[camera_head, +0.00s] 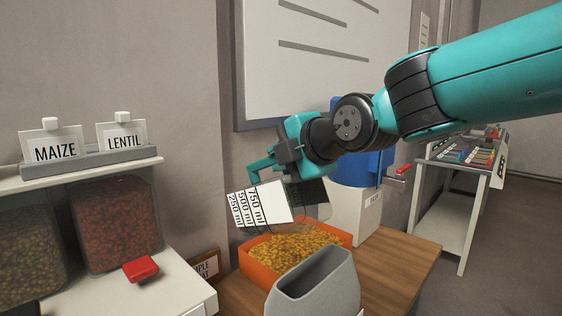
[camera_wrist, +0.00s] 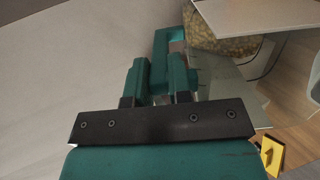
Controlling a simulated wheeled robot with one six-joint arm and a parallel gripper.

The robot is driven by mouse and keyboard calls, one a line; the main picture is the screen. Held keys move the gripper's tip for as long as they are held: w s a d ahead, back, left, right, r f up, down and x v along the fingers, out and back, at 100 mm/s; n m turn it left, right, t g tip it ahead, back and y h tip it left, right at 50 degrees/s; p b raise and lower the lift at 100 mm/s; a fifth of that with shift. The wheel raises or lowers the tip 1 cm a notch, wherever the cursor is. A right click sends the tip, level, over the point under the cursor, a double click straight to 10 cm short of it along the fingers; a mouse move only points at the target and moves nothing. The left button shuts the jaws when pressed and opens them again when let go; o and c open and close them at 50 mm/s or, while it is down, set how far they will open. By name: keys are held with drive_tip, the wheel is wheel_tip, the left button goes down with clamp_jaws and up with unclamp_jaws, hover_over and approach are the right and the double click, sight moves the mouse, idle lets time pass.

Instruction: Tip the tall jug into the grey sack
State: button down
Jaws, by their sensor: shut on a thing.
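The tall jug (camera_head: 262,204), with a white scale marked 250, 500 and 750 ml, is in my gripper (camera_head: 268,168) above the orange bin. It is tipped far over onto its side, with its higher marks towards the right. In the wrist view, the teal fingers of my gripper (camera_wrist: 158,78) are closed at the jug (camera_wrist: 236,92), which looks clear there. Whether grain is inside the jug is unclear. The grey sack (camera_head: 322,288) stands open at the bottom of the head view, nearer than the jug and apart from it; its inside looks dark.
The orange bin (camera_head: 248,262) of yellow grain stands on a wooden table (camera_head: 410,262) behind the sack. A blue-topped dispenser (camera_head: 362,215) is behind it. At left are a counter with a red scoop-like block (camera_head: 141,269) and clear bins under MAIZE and LENTIL cards.

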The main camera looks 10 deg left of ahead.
drive_tip(key=shift+s+d+f+t+y+b, duration=0.6)
drive_tip(key=shift+y+b, duration=0.2)
drive_tip(key=shift+b, duration=2.75)
drive_tip(key=shift+s+d+f+m+t+y+b, duration=0.1)
drive_tip(key=shift+s+d+f+t+y+b, duration=0.25)
drive_tip(key=shift+b, duration=1.4)
drive_tip(key=shift+s+d+f+m+t+y+b, duration=0.15)
drive_tip(key=shift+d+f+t+y+b, duration=0.3)
drive_tip(key=shift+b, duration=1.35)
drive_tip(key=shift+s+d+f+m+t+y+b, duration=0.1)
drive_tip(key=shift+s+d+f+b, duration=0.3)
drive_tip(key=shift+b, duration=1.35)
drive_tip(key=shift+s+d+f+t+y+b, duration=0.15)
drive_tip(key=shift+d+f+t+y+b, duration=0.25)
drive_tip(key=shift+b, duration=1.6)
